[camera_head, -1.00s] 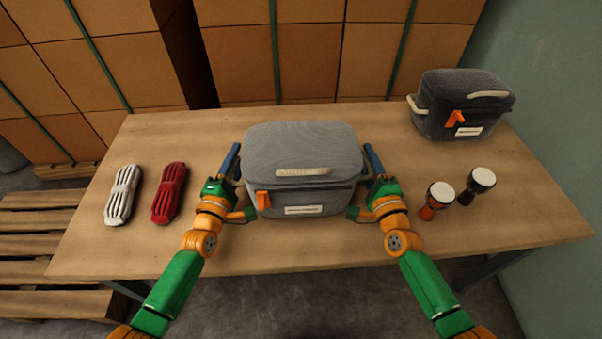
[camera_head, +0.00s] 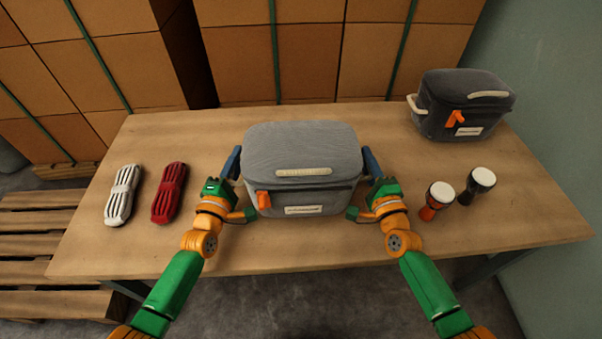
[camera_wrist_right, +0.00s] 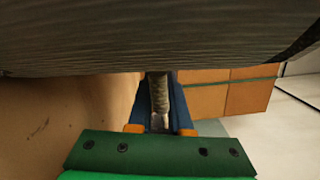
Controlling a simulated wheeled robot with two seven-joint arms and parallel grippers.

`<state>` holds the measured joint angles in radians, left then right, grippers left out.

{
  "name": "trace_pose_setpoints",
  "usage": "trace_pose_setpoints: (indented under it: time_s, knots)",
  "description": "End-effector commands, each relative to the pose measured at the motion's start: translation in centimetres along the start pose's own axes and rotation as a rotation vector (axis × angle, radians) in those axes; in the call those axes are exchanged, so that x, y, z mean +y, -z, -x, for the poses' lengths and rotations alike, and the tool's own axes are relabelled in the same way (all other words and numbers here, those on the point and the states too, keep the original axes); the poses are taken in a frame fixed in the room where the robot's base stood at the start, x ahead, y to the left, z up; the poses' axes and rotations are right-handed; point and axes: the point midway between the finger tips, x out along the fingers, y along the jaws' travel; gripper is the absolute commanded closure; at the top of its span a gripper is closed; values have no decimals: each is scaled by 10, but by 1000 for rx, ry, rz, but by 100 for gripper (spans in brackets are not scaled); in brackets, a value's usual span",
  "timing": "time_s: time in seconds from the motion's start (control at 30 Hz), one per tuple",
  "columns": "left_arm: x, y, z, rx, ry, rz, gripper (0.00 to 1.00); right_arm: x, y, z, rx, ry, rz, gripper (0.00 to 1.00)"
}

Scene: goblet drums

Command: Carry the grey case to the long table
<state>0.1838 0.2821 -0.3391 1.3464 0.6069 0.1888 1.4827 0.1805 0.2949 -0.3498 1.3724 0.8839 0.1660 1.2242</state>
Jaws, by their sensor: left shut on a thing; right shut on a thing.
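The grey case (camera_head: 290,150) stands upright on the wooden table, in the middle, with a pale lid handle, an orange tab and a white label at its front. My left gripper (camera_head: 233,163) is at its left side, shut on the side handle there, which is mostly hidden. My right gripper (camera_head: 372,163) is at its right side, shut on the other side handle. In the right wrist view the blue fingers (camera_wrist_right: 160,105) close around that pale handle (camera_wrist_right: 157,88), under the case's dark grey wall (camera_wrist_right: 150,40).
The wooden table (camera_head: 300,250) also holds a white object (camera_head: 122,195) and a red one (camera_head: 169,193) at the left, two small goblet drums (camera_head: 437,200) (camera_head: 477,185) at the right and a darker case (camera_head: 460,105) at the back right. Boxes stand behind; a pallet (camera_head: 45,245) lies left.

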Motion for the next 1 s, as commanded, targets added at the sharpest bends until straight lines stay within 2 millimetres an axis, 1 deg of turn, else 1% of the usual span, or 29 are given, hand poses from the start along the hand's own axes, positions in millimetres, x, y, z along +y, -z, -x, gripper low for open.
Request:
trace_pose_setpoints:
  time_s: [0.67, 0.77, 0.87, 1.0]
  knots:
    - [2, 1, 0, 2, -6, 2, 100, 2, 1, 0, 1, -4, -1, 100]
    - [4, 1, -1, 2, -9, 2, 100, -1, 0, 0, 1, -2, -1, 100]
    - [12, -1, -1, 2, -9, 2, 100, -9, -1, 0, 2, -1, -1, 100]
    - [34, -5, -2, 2, -8, 2, 100, -31, -5, -1, 2, -1, -1, 100]
